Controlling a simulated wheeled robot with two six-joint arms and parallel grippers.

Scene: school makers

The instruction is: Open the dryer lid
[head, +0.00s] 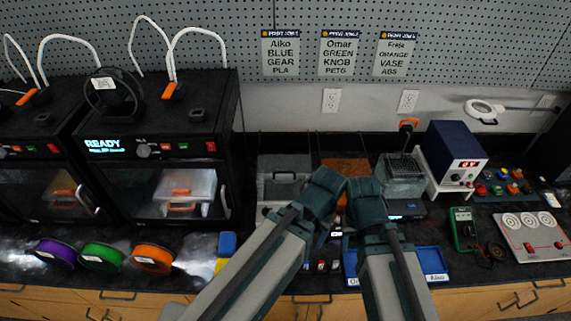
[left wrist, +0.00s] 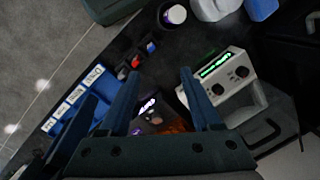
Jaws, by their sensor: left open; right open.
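The dryer looks to be the grey box (head: 283,188) on the counter, left of my grippers, with its handled lid lying shut. In the left wrist view, its pale front panel (left wrist: 222,75) has a green display and two knobs, and its dark lid handle (left wrist: 264,136) is at the right. My left gripper (head: 325,190) is open, with nothing visible between its fingers (left wrist: 160,84). It is just right of the dryer, over an orange-topped device (head: 347,165). My right gripper (head: 364,188) is beside it; its fingertips are not clearly visible.
Black 3D printers (head: 165,150) stand at the left, with filament spools (head: 153,257) before them. A clear box (head: 401,178) and a blue power supply (head: 455,155) stand at the right. Blue bins (head: 432,262) lie along the front edge, under my right arm.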

